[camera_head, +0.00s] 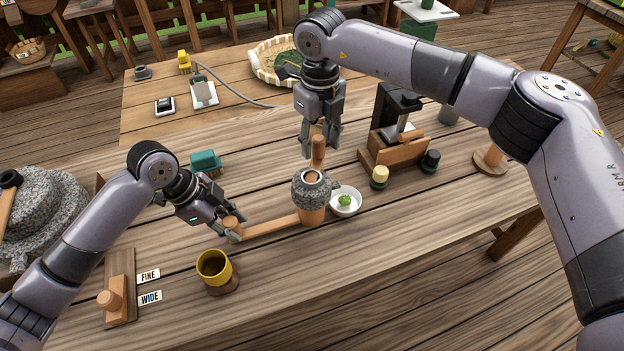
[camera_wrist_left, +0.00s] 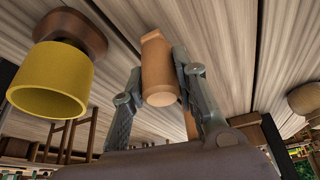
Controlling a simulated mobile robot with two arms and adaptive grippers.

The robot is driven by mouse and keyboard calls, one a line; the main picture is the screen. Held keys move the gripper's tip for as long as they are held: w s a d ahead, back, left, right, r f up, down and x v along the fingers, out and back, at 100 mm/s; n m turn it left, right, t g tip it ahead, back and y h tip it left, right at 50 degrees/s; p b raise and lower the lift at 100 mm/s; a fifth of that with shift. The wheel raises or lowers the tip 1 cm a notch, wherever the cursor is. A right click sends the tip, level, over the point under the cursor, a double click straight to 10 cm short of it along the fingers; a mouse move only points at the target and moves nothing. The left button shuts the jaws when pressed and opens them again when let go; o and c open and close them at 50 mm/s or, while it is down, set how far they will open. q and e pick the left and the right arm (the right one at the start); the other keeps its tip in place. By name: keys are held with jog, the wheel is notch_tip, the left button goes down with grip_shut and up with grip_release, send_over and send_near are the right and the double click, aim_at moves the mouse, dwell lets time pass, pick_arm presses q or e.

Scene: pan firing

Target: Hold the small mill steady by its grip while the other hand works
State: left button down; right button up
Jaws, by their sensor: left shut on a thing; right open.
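The small mill (camera_head: 312,190) is a speckled grey stone on a wooden base, upright on the table. Its wooden grip (camera_head: 270,226) runs out to the left. My left gripper (camera_head: 228,232) is shut on the end of this grip; the left wrist view shows the wooden end (camera_wrist_left: 158,72) between the two fingers. An upright wooden handle (camera_head: 318,155) rises above the stone. My right gripper (camera_head: 320,148) is open above the mill, with its fingers around or beside the top of this handle; contact cannot be told.
A white bowl (camera_head: 345,200) with something green stands close right of the mill. A yellow cup (camera_head: 214,267) stands in front of the left gripper. A teal brush (camera_head: 206,162) lies behind it. A wooden drawer box (camera_head: 397,154) and small jars stand at right. The front right table is clear.

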jog(key=shift+f, duration=0.7)
grip_shut()
dwell(0.4)
